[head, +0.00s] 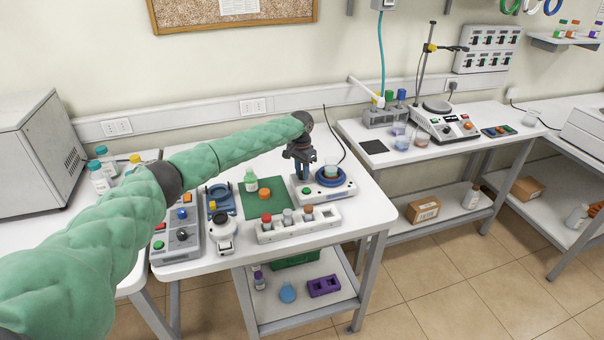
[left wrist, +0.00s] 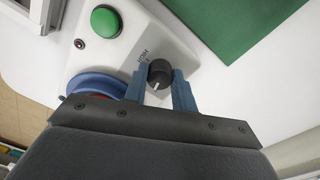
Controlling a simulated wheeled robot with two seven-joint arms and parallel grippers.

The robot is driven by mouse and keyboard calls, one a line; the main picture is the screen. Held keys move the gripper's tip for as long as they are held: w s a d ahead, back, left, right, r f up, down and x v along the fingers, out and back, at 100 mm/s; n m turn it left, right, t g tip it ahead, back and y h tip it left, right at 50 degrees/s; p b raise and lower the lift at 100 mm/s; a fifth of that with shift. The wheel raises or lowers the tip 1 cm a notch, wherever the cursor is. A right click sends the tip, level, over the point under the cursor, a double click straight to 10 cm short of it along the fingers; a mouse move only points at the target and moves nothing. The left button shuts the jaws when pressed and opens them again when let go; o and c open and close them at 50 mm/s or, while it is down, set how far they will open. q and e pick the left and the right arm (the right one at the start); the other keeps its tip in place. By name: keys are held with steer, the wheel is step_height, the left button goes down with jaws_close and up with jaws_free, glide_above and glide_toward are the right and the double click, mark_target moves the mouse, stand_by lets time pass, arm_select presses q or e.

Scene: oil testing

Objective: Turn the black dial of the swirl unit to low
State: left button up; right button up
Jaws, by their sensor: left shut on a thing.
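My left gripper (head: 303,177) reaches down over the unit's left part, hiding the dial in the head view. In the left wrist view the black dial (left wrist: 159,71) sits between the two blue fingertips of my left gripper (left wrist: 158,88), which are shut on it. A label that looks like "HIGH" is printed beside the dial. A pale mark shows on the dial's near side. The "low" label is not readable. My right gripper is not in view.
A white rack (head: 298,224) with several capped vials stands in front. The green button (left wrist: 106,21) and blue platform (left wrist: 95,84) are close to my left gripper.

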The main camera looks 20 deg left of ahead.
arm_select(q)
steer(key=m+b, duration=0.1)
steer(key=m, duration=0.2)
steer(key=shift+m, duration=0.4)
steer(key=shift+m+b, duration=0.3)
steer(key=shift+m, duration=1.7)
steer(key=shift+w+r+m, duration=0.1)
steer(key=shift+m, duration=0.2)
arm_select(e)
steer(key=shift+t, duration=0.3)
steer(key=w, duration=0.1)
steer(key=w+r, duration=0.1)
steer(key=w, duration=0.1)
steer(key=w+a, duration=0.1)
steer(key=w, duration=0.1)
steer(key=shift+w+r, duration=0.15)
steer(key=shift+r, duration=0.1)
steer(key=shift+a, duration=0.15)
arm_select(q)
steer(key=shift+r, duration=0.1)
steer(key=o, duration=0.8)
steer(key=shift+o, duration=0.9)
steer(key=shift+b, duration=0.3)
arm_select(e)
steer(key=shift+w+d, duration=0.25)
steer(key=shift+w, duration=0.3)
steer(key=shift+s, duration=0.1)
